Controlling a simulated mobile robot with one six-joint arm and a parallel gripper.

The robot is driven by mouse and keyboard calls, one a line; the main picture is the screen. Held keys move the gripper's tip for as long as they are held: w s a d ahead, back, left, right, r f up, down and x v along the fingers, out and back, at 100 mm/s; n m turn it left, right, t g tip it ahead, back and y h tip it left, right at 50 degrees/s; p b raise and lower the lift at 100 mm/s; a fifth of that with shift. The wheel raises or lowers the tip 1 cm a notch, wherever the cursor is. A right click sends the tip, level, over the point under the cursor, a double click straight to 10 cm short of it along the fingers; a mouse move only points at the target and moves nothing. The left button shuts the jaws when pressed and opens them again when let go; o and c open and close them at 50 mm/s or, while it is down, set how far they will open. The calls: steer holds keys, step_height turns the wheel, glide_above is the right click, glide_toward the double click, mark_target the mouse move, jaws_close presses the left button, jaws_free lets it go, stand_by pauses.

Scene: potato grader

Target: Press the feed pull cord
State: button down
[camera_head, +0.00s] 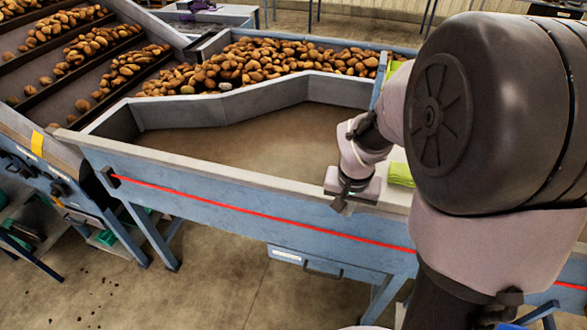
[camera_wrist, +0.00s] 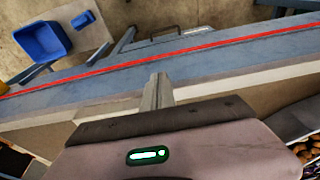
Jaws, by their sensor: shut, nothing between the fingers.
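The feed pull cord (camera_head: 230,208) is a thin red line along the blue front side of the grader table. It also runs across the wrist view (camera_wrist: 120,66). My gripper (camera_head: 338,207) is over the table's front rim, above the cord and apart from it in the head view. In the wrist view the shut fingertips (camera_wrist: 158,78) point toward the cord, just short of it in the picture. Nothing shows between the fingers. My arm hides part of the cord at the right in the head view.
The grader table's pale front rim (camera_head: 240,178) lies under my gripper. Potatoes (camera_head: 260,62) fill the back channel. A green cloth-like item (camera_head: 400,174) lies by my wrist. A drawer with a handle (camera_head: 305,262) hangs below. A blue bin (camera_wrist: 42,40) stands on the floor side.

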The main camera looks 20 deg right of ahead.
steer(key=b, duration=0.4)
glide_toward(342, 235)
steer(key=f, duration=0.4)
steer(key=w+f, duration=0.1)
steer(key=f, duration=0.1)
steer(key=shift+d+f, duration=0.35)
steer(key=shift+d, duration=0.05)
steer(key=f+b, duration=0.4)
steer(key=shift+s+a+f, duration=0.1)
steer(key=shift+s+f, duration=0.1)
steer(key=shift+f, duration=0.15)
